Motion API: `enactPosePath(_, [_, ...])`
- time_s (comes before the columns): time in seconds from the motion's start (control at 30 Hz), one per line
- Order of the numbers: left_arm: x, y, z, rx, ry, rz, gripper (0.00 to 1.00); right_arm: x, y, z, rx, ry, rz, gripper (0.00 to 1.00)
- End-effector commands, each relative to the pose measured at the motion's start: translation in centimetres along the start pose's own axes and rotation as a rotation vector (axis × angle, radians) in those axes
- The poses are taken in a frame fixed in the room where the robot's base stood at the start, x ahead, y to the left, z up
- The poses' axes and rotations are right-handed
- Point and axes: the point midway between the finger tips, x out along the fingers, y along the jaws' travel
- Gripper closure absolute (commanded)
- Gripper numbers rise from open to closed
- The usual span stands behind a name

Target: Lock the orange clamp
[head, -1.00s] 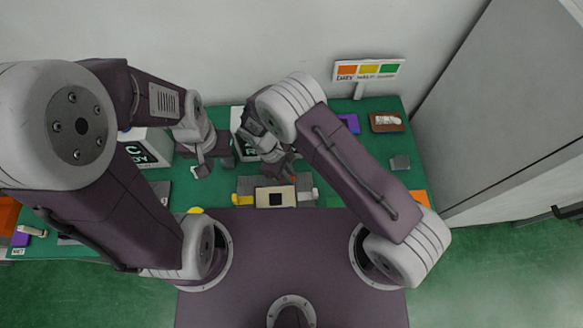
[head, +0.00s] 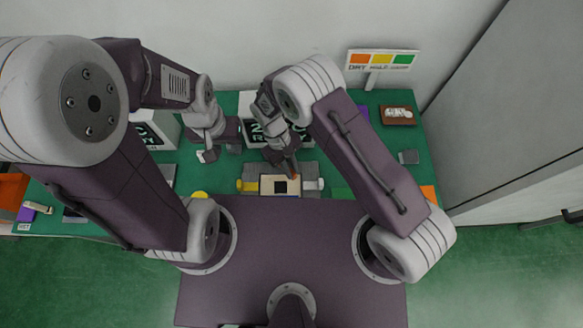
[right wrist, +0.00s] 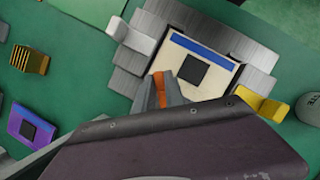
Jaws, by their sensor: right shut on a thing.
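The orange clamp shows only as a small orange piece (head: 296,176) at the upper right edge of a beige plate (head: 268,186) in the head view. In the right wrist view its orange lever (right wrist: 160,89) stands beside the plate (right wrist: 207,92). My right gripper (right wrist: 164,94) is shut on this lever, and its fingers hide part of it. In the head view my right gripper (head: 292,170) reaches down to the plate's far edge. My left gripper (head: 207,156) hangs over the table to the left, apart from the clamp; its jaws are too small to judge.
The plate sits on a grey ribbed base (right wrist: 250,52), with a yellow block (right wrist: 262,105) and a white block (right wrist: 130,36) at its sides. A colour-marked sign (head: 382,60) stands behind.

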Motion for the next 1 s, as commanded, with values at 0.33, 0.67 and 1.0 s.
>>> enactPosePath(0.33, [0.0, 0.0, 0.0, 0.0, 0.0, 0.0, 0.64, -0.1, 0.0, -0.1, 0.004, 0.002, -0.002, 0.72])
enactPosePath(0.67, [0.0, 0.0, 0.0, 0.0, 0.0, 0.0, 0.64, -0.1, 0.0, 0.0, 0.002, 0.001, -0.001, 0.64])
enactPosePath(1.0, [1.6, 0.0, 0.2, 0.0, 0.0, 0.0, 0.64, -6.2, 0.0, -0.2, 0.002, 0.007, -0.001, 0.64])
